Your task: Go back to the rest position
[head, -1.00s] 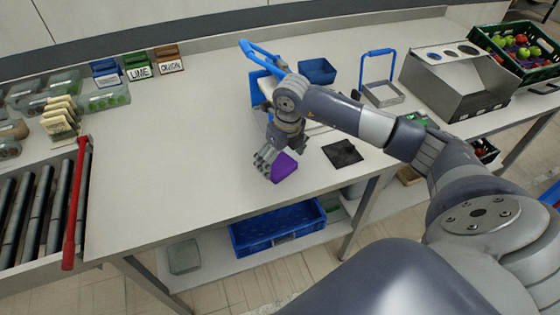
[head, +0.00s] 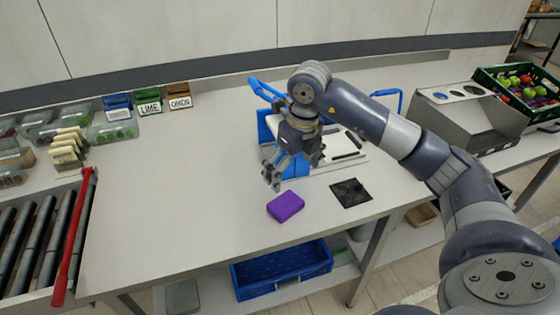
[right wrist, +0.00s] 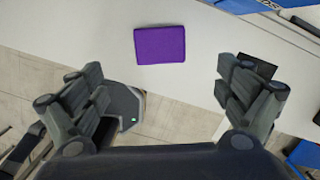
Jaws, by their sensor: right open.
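My right gripper (head: 284,178) is open and empty above the white table (head: 190,200), pointing down. Its two fingers (right wrist: 165,105) stand wide apart in the right wrist view with nothing between them. A purple block (head: 286,206) lies on the table near the front edge, just below and in front of the gripper, apart from it. It also shows in the right wrist view (right wrist: 160,44). My left gripper is not in view.
A black square pad (head: 350,193) lies right of the purple block. A roller conveyor with a red bar (head: 75,235) is at the left. Label holders (head: 149,102) and clear containers stand at the back left. A grey box (head: 470,120) and a produce crate (head: 490,78) stand at the right.

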